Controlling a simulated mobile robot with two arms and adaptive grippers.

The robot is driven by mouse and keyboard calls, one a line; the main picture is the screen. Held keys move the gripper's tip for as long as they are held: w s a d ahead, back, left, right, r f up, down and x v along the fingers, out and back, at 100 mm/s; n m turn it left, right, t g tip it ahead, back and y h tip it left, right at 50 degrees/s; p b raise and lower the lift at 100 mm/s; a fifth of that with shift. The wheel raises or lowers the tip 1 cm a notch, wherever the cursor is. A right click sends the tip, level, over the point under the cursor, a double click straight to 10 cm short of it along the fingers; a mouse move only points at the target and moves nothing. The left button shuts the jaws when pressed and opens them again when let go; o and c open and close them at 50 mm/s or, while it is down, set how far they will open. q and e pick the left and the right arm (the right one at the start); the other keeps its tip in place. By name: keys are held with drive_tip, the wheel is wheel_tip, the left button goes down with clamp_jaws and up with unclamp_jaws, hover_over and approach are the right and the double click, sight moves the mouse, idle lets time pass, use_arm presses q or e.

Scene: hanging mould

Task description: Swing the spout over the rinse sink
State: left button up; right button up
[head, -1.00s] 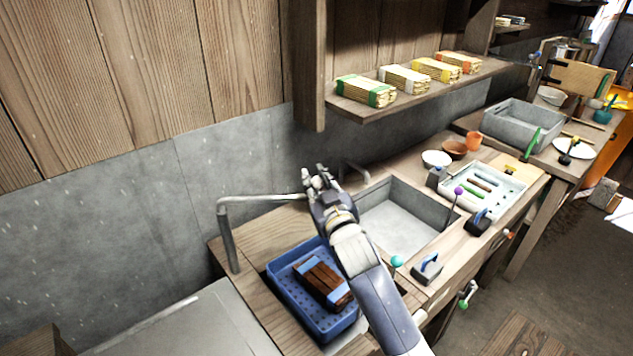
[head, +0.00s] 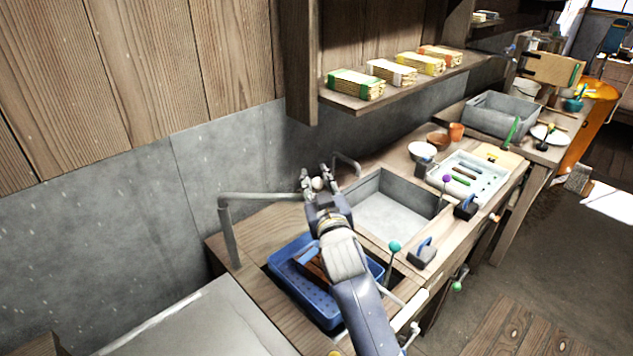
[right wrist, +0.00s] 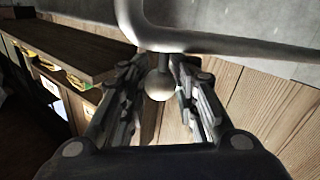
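The spout (head: 265,196) is a grey metal pipe that rises from the counter left of the blue tub and runs right along the wall. Its far end is at my right gripper (head: 317,178), near the back left corner of the grey sink basin (head: 392,217). In the right wrist view, the pipe (right wrist: 225,45) crosses above my fingers and a pale round knob (right wrist: 160,86) hangs from it. My right gripper's fingers (right wrist: 160,80) stand apart on both sides of the knob, with narrow gaps visible. My left gripper is not in view.
A blue perforated tub (head: 318,303) holding a brown block lies under my right arm. A second thin curved pipe (head: 346,160) stands behind the basin. Teal-topped (head: 394,247) and purple-topped levers stand along the basin's front and right. A shelf (head: 400,88) holds bundled sticks above.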

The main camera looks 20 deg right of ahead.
drive_tip(key=shift+o, duration=0.7)
drive_tip(key=shift+s, duration=0.1)
drive_tip(key=s+a, duration=0.1)
drive_tip(key=s, duration=1)
drive_tip(key=shift+s+a, duration=0.35)
drive_tip(key=shift+s, duration=0.05)
drive_tip(key=shift+c, duration=0.6)
